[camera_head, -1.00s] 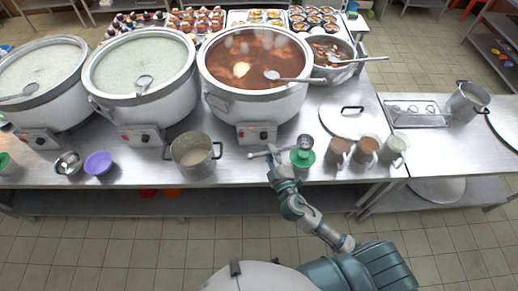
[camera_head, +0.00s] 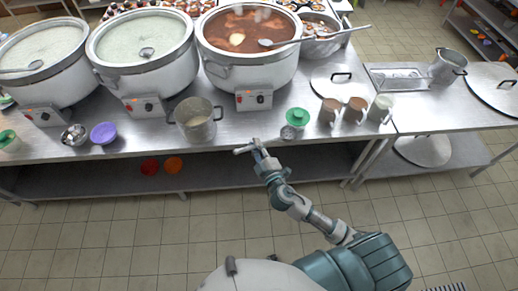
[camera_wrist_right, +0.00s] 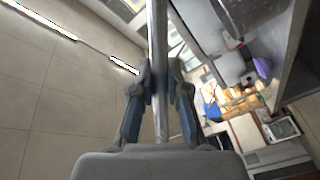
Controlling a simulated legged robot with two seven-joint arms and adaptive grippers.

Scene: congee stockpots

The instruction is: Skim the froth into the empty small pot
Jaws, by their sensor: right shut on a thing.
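My right gripper (camera_head: 259,150) is shut on a thin metal rod (camera_wrist_right: 157,40), which passes between the fingers in the wrist view. The rod appears to be the handle of a skimmer, with a round grey head (camera_head: 288,132) near the counter's front edge, overlapping the green bowl's lower side in the picture. A small two-handled pot (camera_head: 196,119) stands on the counter, with a pale inside; I cannot tell whether it is empty. A large stockpot (camera_head: 250,50) holds red-brown broth with pale patches (camera_head: 237,39). My left gripper is out of view.
Two more stockpots (camera_head: 145,79) (camera_head: 50,84) hold pale congee. A green bowl (camera_head: 297,117), several cups (camera_head: 354,110), a lid (camera_head: 329,92) and a purple bowl (camera_head: 103,133) stand on the counter. Another small pot (camera_head: 447,67) is on the right table. The floor in front is clear.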

